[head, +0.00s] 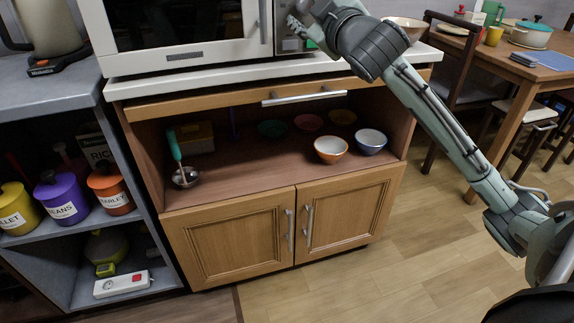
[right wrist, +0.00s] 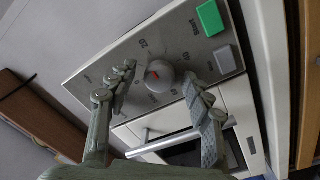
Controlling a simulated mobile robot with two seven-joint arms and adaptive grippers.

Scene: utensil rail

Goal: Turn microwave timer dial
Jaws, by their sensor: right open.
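The white microwave (head: 185,57) stands on the counter at the top of the head view. Its control panel (head: 291,45) is mostly covered there by my right arm, and the dial cannot be made out. My right gripper (right wrist: 160,80) is open, with one finger on each side of the dial and a visible gap to each. It also shows at the panel in the head view (head: 303,28). My left gripper is out of view.
A green Start button (right wrist: 209,18) and a grey button (right wrist: 225,60) are close to the right finger. The microwave handle (head: 265,20) is left of the panel. Below, the open shelf holds bowls (head: 331,150) and a ladle (head: 185,177). A kettle (head: 50,28) stands at left.

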